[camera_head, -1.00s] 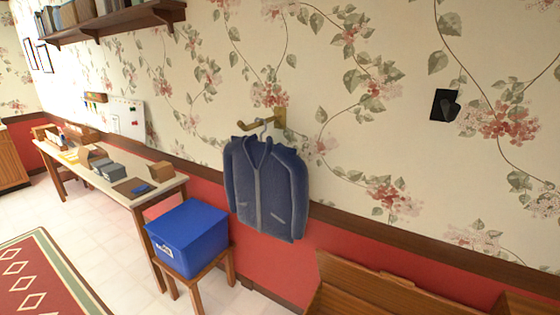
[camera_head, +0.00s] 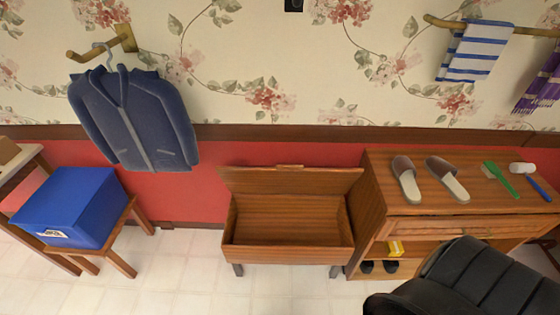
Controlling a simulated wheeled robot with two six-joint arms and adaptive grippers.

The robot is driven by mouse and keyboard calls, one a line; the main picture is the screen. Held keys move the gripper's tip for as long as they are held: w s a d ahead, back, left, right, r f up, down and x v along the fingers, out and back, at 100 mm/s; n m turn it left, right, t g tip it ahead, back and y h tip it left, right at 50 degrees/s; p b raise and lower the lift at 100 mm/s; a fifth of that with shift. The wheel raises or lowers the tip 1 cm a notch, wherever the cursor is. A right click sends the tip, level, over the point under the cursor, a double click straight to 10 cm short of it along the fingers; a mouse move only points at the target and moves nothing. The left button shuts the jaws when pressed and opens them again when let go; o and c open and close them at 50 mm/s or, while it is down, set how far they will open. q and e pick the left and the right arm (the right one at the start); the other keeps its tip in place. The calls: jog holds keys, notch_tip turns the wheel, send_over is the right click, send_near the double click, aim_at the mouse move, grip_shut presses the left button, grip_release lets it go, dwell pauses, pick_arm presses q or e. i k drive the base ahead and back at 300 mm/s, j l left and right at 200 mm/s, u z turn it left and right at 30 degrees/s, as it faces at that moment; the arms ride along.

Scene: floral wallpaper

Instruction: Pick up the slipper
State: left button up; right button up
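Two slippers with brown uppers and pale soles lie side by side on top of the wooden cabinet (camera_head: 385,222) at the right. The left slipper (camera_head: 407,180) and the right slipper (camera_head: 447,179) are a little apart. Neither of my grippers shows in the head view.
An open, empty wooden chest (camera_head: 290,240) stands left of the cabinet. A green brush (camera_head: 500,179) and a blue-handled brush (camera_head: 530,178) lie right of the slippers. A black chair (camera_head: 475,280) blocks the cabinet's right front. A blue box (camera_head: 70,205) sits on a stool at left.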

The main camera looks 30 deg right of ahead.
aim_at(404, 170)
jog(key=z, duration=2.1)
jog(key=i+l+u, duration=0.5)
jog(key=l+u, duration=0.25)
jog(key=l, duration=0.15)
jog(key=i+l+u, duration=0.25)
jog(key=l, duration=0.15)
jog(key=k, duration=0.05)
